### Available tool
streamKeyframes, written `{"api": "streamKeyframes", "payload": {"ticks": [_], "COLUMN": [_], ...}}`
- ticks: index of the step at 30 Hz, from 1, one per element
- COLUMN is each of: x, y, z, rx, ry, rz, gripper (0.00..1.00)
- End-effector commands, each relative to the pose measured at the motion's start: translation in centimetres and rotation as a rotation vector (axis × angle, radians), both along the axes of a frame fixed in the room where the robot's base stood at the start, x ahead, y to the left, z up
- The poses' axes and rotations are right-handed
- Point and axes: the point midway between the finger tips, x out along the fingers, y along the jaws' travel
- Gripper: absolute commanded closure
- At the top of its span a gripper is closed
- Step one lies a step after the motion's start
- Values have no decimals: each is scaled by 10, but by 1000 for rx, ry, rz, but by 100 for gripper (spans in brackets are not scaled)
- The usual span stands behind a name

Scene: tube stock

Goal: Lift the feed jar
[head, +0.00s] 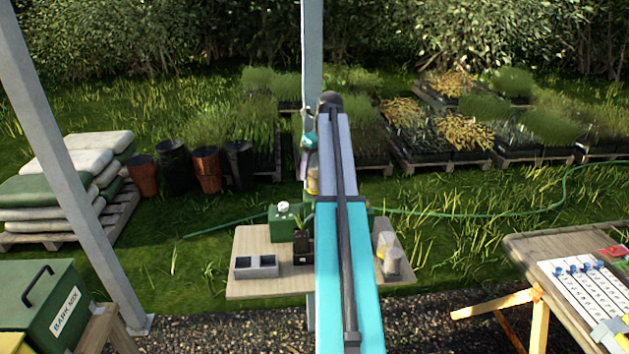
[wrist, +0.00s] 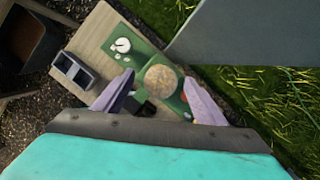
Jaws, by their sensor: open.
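A round, tan, speckled top (wrist: 161,79), which looks like the feed jar's lid, shows from above in the wrist view. My gripper (wrist: 159,80) is open, with one pale purple finger on each side of that top. I cannot tell whether either finger touches it. The jar's body is hidden beneath its top, and a green surface shows around it. In the head view my arm hides most of my gripper (head: 304,160). A yellowish piece (head: 313,181) just below the finger may be part of the jar.
A wooden table (head: 245,242) holds a green box (head: 283,222), a two-celled grey block (head: 256,266), a dark plant pot (head: 302,247) and pale containers (head: 390,261). A pale post (head: 312,50) stands close by my arm. Another bench (head: 525,250) is at right.

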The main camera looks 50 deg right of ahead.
Motion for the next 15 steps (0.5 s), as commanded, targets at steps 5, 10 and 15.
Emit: {"api": "streamKeyframes", "payload": {"ticks": [5, 10, 15], "x": [0, 0, 1], "y": [0, 0, -1], "z": [-2, -2, -5], "rx": [0, 0, 0], "ry": [0, 0, 0], "rz": [0, 0, -1], "gripper": [35, 35, 35]}}
